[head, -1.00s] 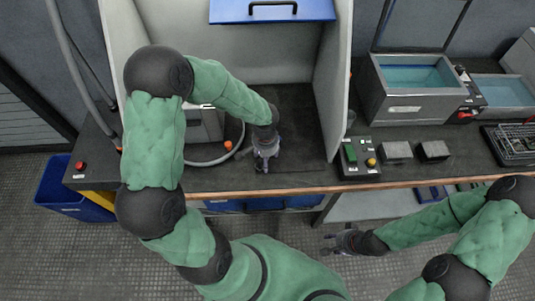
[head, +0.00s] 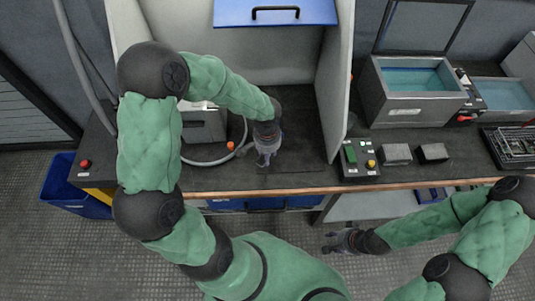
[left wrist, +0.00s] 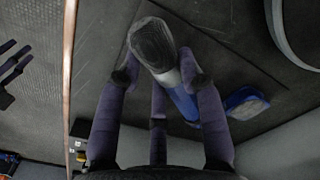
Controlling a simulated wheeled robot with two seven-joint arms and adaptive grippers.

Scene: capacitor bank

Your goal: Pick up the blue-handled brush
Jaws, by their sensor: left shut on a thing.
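The blue-handled brush (left wrist: 184,96) shows in the left wrist view, with a dark rounded bristle head, a silver band and a blue handle. My left gripper (left wrist: 161,78) has its purple fingers on either side of the brush near the band and is shut on it. In the head view my left gripper (head: 266,158) is over the dark bench inside the booth, and the brush cannot be made out clearly. My right gripper (head: 330,243) is open and empty in front of the bench.
A blue object (left wrist: 244,103) lies on the mat beside the brush. A grey hose (head: 205,162) curves left of the gripper, and the booth's side wall (head: 338,85) stands to the right. A control box (head: 359,160) sits outside that wall.

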